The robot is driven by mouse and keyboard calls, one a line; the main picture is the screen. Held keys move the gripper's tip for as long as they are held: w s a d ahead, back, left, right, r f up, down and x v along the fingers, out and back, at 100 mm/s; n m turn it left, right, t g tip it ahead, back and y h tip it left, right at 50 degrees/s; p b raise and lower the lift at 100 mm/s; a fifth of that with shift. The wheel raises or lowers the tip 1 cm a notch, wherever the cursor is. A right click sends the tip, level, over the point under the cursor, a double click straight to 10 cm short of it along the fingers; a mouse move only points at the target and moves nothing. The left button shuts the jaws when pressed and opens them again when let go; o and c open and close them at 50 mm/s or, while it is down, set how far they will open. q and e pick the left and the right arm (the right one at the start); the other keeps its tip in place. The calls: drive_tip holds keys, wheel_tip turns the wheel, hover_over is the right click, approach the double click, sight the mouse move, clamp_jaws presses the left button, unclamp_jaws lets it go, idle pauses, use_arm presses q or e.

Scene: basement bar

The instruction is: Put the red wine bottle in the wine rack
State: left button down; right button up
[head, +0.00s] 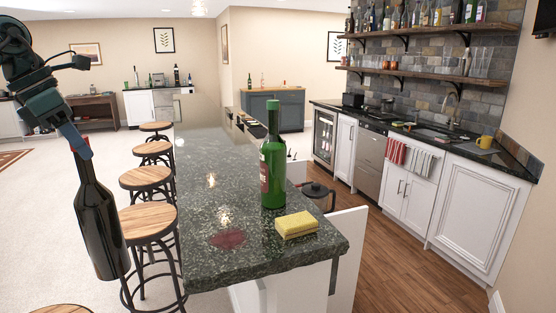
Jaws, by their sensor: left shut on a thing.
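A dark, nearly black wine bottle (100,228) hangs upright with a slight tilt at the left, beside the bar counter and above the floor. My left gripper (76,146) is shut on the bottle's neck from above. The gripper covers the bottle's top. I cannot make out a wine rack for certain; a small dark object (252,127) at the far end of the bar is too small to tell. My right gripper is out of view.
The stone bar counter (205,180) holds a green bottle (272,172), a yellow sponge (296,225) and a dark red stain (228,239). Several stools (148,218) line its left side. A glass-doored cooler (325,137) stands at the back right. Carpet at left is open.

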use_arm(q)
drive_tip(key=s+d+f+m+g+y, duration=0.1)
drive_tip(key=s+d+f+m+g, duration=0.3)
drive_tip(key=f+m, duration=0.5)
drive_tip(key=s+d+f+m+g, duration=0.1)
drive_tip(key=s+d+f+m, duration=0.45)
drive_tip(key=f+m, duration=0.4)
drive_tip(key=s+d+f+m+g+y, duration=0.1)
drive_tip(key=s+d+f+m+g, duration=0.3)
drive_tip(key=f+m, duration=0.5)
drive_tip(key=d+f+t+y, duration=0.1)
drive_tip(key=d+f, duration=0.1)
drive_tip(key=d, duration=0.5)
drive_tip(key=shift+d, duration=0.4)
drive_tip(key=shift+a, duration=0.1)
drive_tip(key=shift+n, duration=0.25)
